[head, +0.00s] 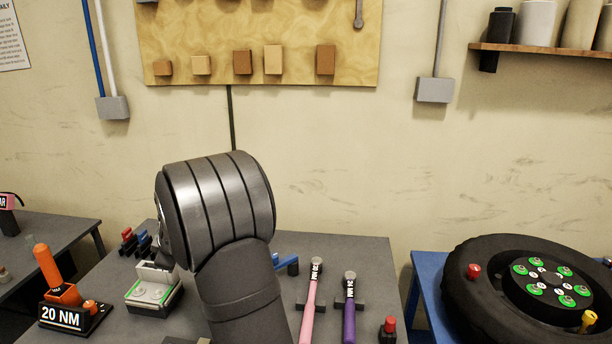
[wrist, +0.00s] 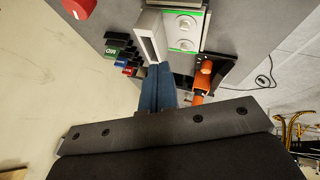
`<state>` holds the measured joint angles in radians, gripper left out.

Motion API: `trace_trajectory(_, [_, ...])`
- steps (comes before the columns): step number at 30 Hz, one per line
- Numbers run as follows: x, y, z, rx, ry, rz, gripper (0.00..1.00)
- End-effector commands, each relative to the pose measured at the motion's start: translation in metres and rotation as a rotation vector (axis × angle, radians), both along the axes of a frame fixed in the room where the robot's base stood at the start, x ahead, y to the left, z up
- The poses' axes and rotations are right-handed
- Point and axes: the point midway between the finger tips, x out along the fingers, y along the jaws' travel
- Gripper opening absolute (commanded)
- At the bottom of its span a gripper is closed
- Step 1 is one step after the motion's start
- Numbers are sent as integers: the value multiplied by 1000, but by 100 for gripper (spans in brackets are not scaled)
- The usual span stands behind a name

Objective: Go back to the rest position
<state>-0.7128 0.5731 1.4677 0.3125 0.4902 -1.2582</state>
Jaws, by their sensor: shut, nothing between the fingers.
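My gripper (wrist: 160,68) shows in the wrist view with its two blue fingers together and nothing between them. Its tips are over the table, close to the open end of a grey-white box device with green edging (wrist: 184,32); I cannot tell whether they touch it. In the head view my dark grey arm stands in front of the middle table (head: 345,255) and hides most of the gripper. The same device (head: 153,291) shows there just left of the arm.
An orange-handled tool on a 20 NM stand (head: 62,318) is at the left. Coloured pieces in a rack (wrist: 122,60) lie beside the device. Pink (head: 311,300) and purple (head: 349,310) tools lie right of the arm. A wheel (head: 470,290) lies at the far right.

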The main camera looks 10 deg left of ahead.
Motion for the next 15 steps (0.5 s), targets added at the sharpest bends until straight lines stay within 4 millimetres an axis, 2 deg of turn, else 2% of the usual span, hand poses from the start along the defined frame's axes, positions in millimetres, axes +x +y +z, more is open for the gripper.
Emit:
trace_trajectory(8, [9, 2, -13, -1, 3, -1, 0])
trace_trajectory(15, [34, 5, -46, -2, 3, -2, 0])
